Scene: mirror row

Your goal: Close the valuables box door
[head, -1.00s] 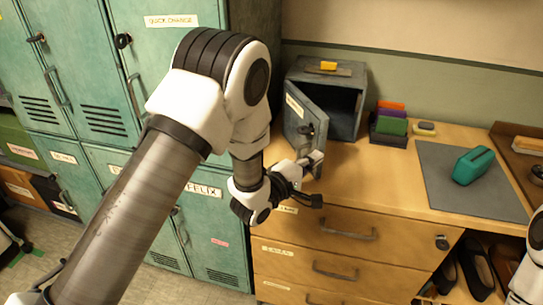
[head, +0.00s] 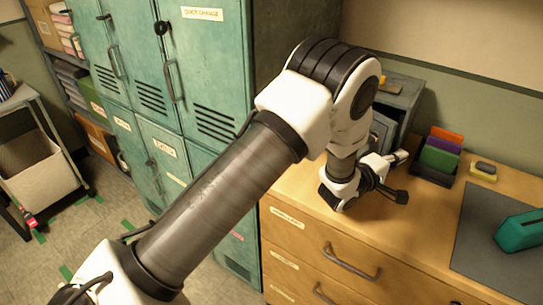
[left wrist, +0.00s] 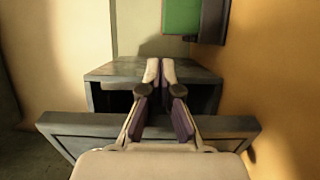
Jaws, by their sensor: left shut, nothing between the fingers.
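The valuables box (head: 410,95) is a small grey-green metal box on the wooden counter, partly hidden behind my left arm in the head view. Its door (head: 383,132) stands partly open, with a dark gap beside it. In the left wrist view the box (left wrist: 105,71) lies beyond the door (left wrist: 75,122), whose edge runs across the picture with the dark opening behind. My left gripper (head: 402,176) is at the door's front side, low near the counter; its fingers (left wrist: 160,72) are shut and empty. Contact with the door cannot be told. My right gripper is out of view.
Green lockers (head: 200,85) stand left of the counter (head: 320,215). A holder with coloured blocks (head: 438,155) is right of the box, near a sponge (head: 484,170). A teal object (head: 520,232) lies on a grey mat (head: 480,245). Bare counter lies in front of the holder.

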